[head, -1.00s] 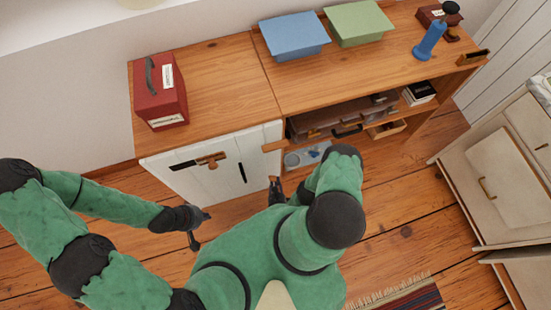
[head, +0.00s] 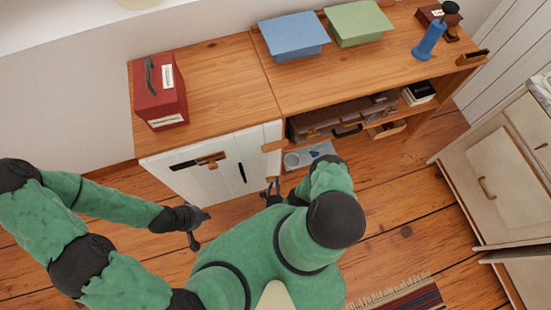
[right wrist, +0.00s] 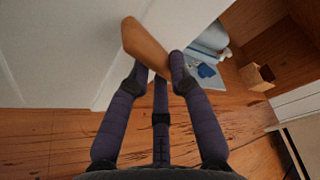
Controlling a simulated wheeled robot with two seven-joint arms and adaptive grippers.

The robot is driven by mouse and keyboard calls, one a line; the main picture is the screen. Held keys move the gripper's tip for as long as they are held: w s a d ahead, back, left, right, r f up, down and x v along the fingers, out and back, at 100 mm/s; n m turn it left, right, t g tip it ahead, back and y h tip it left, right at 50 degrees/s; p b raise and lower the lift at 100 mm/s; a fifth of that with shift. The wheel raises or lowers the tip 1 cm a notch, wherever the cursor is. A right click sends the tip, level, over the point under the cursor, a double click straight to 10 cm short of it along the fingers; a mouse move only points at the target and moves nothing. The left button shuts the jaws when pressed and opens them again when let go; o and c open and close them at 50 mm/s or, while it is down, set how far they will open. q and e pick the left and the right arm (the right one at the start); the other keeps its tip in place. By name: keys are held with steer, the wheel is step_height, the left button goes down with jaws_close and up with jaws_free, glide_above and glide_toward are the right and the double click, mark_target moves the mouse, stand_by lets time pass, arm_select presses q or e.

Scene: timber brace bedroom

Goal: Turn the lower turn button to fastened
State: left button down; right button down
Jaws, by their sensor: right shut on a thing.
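The lower turn button (right wrist: 146,46) is a plain wooden bar at the edge of the white cabinet in the right wrist view. It lies tilted, from upper left to lower right. My right gripper (right wrist: 157,72) has its dark fingers closed around the bar's lower end. In the head view my right gripper (head: 272,187) is low in front of the cabinet's right edge, and the lower button cannot be made out there. Another wooden turn button (head: 273,146) sits higher on that edge. My left gripper (head: 200,230) is empty, its fingers apart, in front of the white cabinet (head: 205,185).
A red box (head: 160,95) stands on the cabinet top. Blue (head: 294,36) and green (head: 358,22) boxes stand on the wooden bench (head: 375,72). A grey tray (head: 305,157) is low under the bench. The floor ahead is clear; a drawer unit (head: 490,180) stands at right.

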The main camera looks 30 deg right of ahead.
mark_target(276, 168)
steer(key=c, duration=1.4)
jaws_free()
steer(key=shift+w+d+r, duration=0.1)
steer(key=shift+w+r, duration=0.1)
steer(key=shift+r, duration=0.8)
step_height(276, 168, up, 6)
steer(key=shift+s+f, duration=0.1)
steer(key=shift+f, duration=0.1)
steer(key=shift+r, duration=1.15)
